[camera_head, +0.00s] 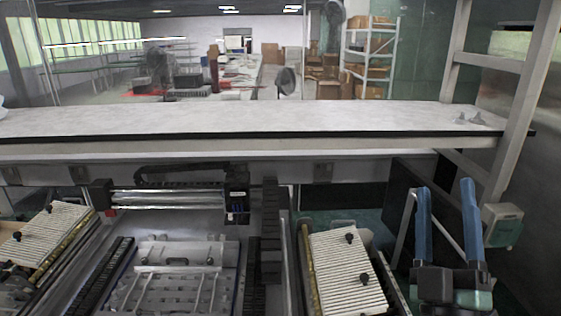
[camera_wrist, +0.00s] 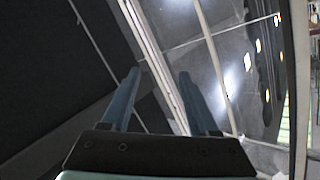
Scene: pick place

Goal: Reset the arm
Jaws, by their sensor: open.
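My gripper (camera_head: 445,188) is at the lower right of the head view. Its two blue fingers point up and stand apart, with nothing between them. In the wrist view my gripper (camera_wrist: 159,75) also shows open and empty. Beyond the fingertips there are dark panels, pale frame bars and bright reflections, with no object near the fingers. Much of my arm below the gripper is outside the head view.
A long pale shelf (camera_head: 250,119) crosses the head view above the machine bed. A metal post (camera_head: 528,95) stands right of my gripper. A ribbed white block (camera_head: 345,275) lies to its left, and another (camera_head: 45,235) at far left. A plate fixture (camera_head: 172,280) sits between them.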

